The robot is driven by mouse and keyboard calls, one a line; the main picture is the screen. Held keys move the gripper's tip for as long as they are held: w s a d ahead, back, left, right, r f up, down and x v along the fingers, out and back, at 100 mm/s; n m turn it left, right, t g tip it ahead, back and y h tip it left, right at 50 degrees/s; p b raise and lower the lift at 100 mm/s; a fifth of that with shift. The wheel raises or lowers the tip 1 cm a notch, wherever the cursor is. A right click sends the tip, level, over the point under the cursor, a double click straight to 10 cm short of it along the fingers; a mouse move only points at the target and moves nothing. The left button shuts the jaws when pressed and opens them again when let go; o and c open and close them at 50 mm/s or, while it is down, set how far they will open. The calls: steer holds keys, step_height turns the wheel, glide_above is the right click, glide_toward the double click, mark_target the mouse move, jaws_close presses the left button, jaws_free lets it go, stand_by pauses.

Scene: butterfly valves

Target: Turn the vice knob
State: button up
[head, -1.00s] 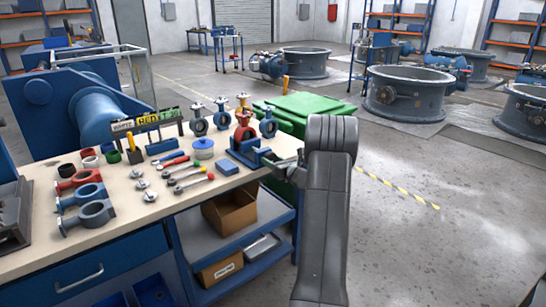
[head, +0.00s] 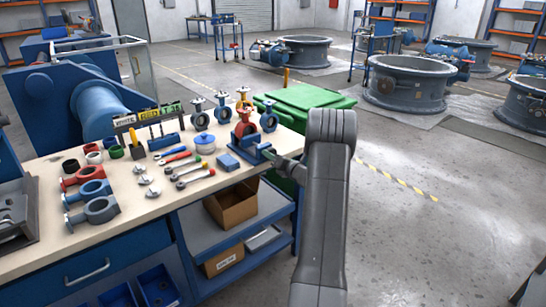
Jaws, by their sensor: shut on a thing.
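The blue vice (head: 247,148) stands at the right edge of the workbench (head: 150,226), with a red part (head: 243,124) standing in it. The vice knob is at the vice's right end, and my gripper covers most of it. My gripper (head: 281,161) reaches in from the right, low beside the bench edge, and is shut on the vice knob. The fingers are small and partly hidden by my own arm, so the knob's turn angle cannot be told.
Several small valves stand behind. A green bin (head: 305,97) is close behind my arm. Open floor lies to the right.

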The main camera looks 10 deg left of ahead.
steer(key=shift+f, duration=0.2)
steer(key=o, duration=1)
steer(key=shift+r, duration=0.1)
steer(key=v, duration=1.4)
steer(key=shift+a, duration=0.1)
steer(key=x, duration=1.3)
steer(key=shift+w+a, duration=0.3)
